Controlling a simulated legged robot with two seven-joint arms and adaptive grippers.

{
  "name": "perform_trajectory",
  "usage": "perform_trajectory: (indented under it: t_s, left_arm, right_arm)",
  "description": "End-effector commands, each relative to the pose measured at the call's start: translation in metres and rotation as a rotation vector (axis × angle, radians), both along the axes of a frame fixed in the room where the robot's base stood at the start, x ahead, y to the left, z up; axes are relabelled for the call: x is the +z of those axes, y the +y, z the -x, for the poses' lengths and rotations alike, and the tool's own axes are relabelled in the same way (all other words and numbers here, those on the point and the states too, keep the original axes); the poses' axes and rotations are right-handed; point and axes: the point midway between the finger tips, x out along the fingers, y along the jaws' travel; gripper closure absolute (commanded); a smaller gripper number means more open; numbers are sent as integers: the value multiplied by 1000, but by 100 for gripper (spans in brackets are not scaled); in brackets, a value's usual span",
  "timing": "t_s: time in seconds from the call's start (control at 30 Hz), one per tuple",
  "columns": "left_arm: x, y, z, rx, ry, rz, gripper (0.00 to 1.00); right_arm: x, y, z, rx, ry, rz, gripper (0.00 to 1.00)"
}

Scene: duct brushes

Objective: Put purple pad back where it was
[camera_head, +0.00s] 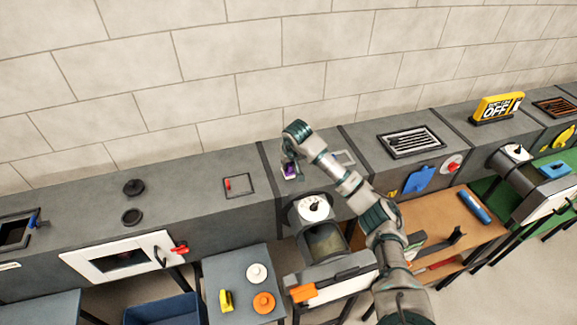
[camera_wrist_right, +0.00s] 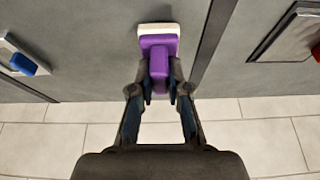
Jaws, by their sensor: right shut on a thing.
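The purple pad (camera_head: 289,170) is at the top of the grey duct, near the wall. In the right wrist view the purple pad (camera_wrist_right: 159,42) has a white layer at its far edge and an upright purple grip. My right gripper (camera_wrist_right: 159,92) is shut on that grip, one finger on each side. In the head view my right gripper (camera_head: 290,160) reaches down to the pad from above, and my arm comes from the lower right. I cannot tell whether the pad touches the duct surface. My left gripper is not in view.
A red-handled hatch (camera_head: 239,185) lies left of the pad on the duct top. A round white dial (camera_head: 313,207) is in front. A small table (camera_head: 235,277) holds yellow, white and orange pieces. A vent grille (camera_head: 411,141) is to the right. The tiled wall stands close behind.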

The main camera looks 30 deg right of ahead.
Motion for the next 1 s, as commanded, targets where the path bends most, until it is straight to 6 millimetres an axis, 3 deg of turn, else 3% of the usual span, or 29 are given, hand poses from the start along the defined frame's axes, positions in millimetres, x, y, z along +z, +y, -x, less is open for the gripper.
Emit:
perform_trajectory:
  t_s: [0.1,0.37,0.4,0.5,0.83,1.0]
  left_arm:
    - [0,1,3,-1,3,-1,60]
    - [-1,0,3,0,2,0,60]
    - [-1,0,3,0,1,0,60]
    - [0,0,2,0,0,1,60]
    - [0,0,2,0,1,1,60]
    - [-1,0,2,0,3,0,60]
  right_arm:
    - [-11,1,0,2,0,-1,100]
    - [-12,1,0,0,-2,0,100]
    - [-13,1,0,1,-1,0,79]
    - [-12,1,0,0,-1,-1,59]
    - [-9,1,1,0,-2,0,59]
    - [14,2,10,1,-6,1,59]
